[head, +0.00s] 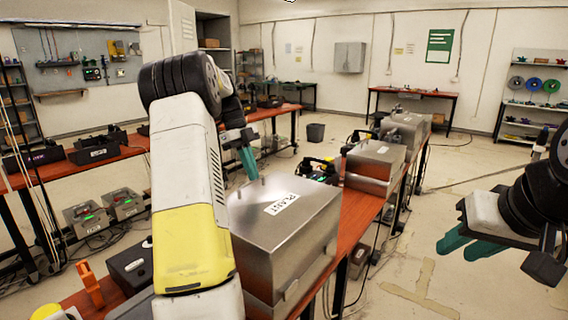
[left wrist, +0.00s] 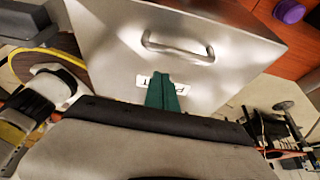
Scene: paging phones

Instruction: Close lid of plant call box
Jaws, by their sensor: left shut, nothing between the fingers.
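The plant call box (head: 310,225) is a grey metal box with a white PLANT label on its lid (head: 325,196), at the front of the red table. The lid looks down over the base, with a seam low on the front; I cannot tell whether it is fully flush. My left gripper (head: 250,175) is shut and empty at the lid's far left edge, beside the handle posts. In the left wrist view, its teal fingers (left wrist: 161,92) overlap the label below the lid's handle (left wrist: 178,48); contact is unclear. My right gripper (head: 450,254) hangs empty at the right, its fingers apart.
More metal boxes (head: 375,160) stand farther along the table. A black box (head: 132,265) and an orange holder (head: 90,285) are at the near left. My left arm hides part of the table. The floor to the right of the table is mostly clear.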

